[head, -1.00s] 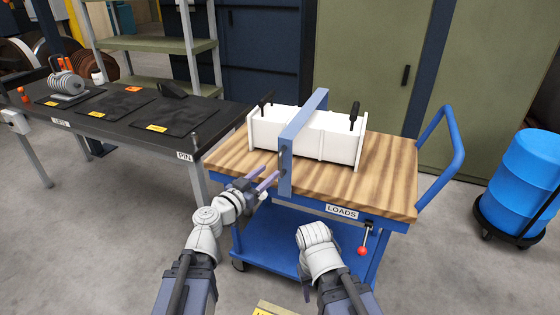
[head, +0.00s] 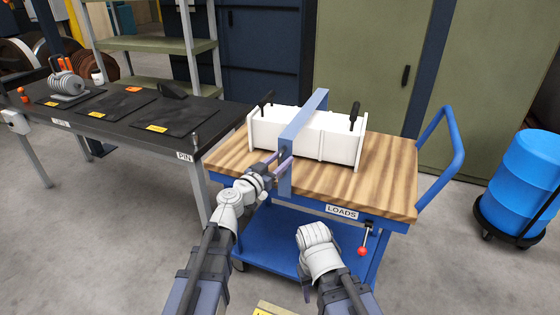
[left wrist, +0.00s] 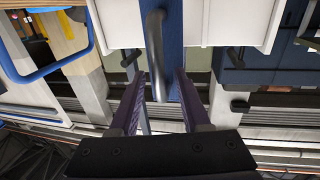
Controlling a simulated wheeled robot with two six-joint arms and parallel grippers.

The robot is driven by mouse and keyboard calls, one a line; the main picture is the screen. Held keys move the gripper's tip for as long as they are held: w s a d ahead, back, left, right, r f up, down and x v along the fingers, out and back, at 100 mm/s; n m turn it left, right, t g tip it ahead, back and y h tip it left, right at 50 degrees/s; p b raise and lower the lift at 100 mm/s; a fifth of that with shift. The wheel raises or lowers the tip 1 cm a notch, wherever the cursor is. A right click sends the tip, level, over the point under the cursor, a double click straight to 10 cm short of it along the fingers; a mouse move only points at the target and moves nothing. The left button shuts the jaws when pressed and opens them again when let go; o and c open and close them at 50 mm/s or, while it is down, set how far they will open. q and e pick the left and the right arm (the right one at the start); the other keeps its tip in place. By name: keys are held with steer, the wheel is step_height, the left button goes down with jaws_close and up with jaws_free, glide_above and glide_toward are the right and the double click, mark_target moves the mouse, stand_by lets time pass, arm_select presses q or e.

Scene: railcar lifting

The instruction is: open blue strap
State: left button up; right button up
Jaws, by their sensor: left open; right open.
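The blue strap (head: 306,113) runs over the white load (head: 338,137) and hangs down the front edge of the cart. My left gripper (head: 281,162) is open at the strap's front face. In the left wrist view, the blue strap (left wrist: 173,45) and a curved grey handle (left wrist: 154,45) lie ahead of the open fingers (left wrist: 160,85). The handle's lower end is between or just beyond the fingertips; I cannot tell whether they touch. My right gripper (head: 307,292) points down in front of the cart, its fingers mostly hidden behind its wrist.
The load stands on the wooden top of the blue cart (head: 390,190), labelled LOADS. A lever with a red knob (head: 362,251) hangs at its front. A black table (head: 110,125) is at left, and a blue barrel (head: 525,175) stands at right.

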arm_select(q)
jaws_close()
stand_by(0.3)
stand_by(1.1)
